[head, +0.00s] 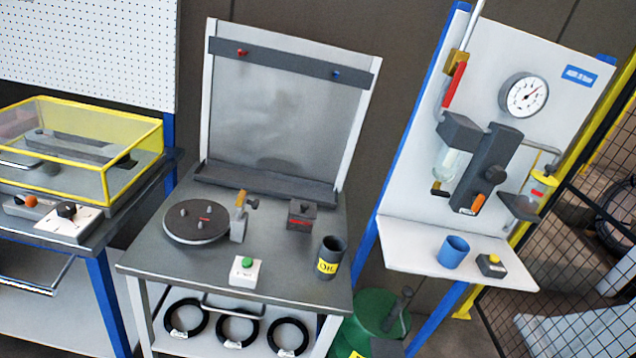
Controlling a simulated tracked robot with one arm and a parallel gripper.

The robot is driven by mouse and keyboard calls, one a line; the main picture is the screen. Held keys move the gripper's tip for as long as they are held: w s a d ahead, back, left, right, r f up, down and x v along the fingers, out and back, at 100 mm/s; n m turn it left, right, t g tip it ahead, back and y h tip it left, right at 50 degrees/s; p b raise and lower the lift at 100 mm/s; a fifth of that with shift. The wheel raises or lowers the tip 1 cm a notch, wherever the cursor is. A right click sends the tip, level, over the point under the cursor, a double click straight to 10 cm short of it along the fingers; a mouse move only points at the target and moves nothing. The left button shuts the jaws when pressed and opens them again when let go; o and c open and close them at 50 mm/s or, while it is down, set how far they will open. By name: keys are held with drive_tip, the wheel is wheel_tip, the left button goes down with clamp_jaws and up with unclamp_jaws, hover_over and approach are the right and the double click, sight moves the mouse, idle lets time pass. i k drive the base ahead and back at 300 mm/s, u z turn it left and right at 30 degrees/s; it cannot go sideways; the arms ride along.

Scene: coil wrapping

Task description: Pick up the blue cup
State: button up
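The blue cup (453,252) stands upright on the white shelf (405,240) of the panel station at the right. It looks empty from here, and nothing touches it.
A dark cup with a yellow label (330,258) stands on the grey middle table (200,262). A gauge (524,95) and dark fixture (478,165) are mounted above the shelf. A green drum (372,318) stands below. Mesh fencing (560,240) is at the right.

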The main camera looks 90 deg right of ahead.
sight(454, 249)
drive_tip(key=z, duration=3.05)
drive_tip(key=k, duration=0.9)
drive_tip(key=i, duration=0.9)
drive_tip(key=u, duration=0.1)
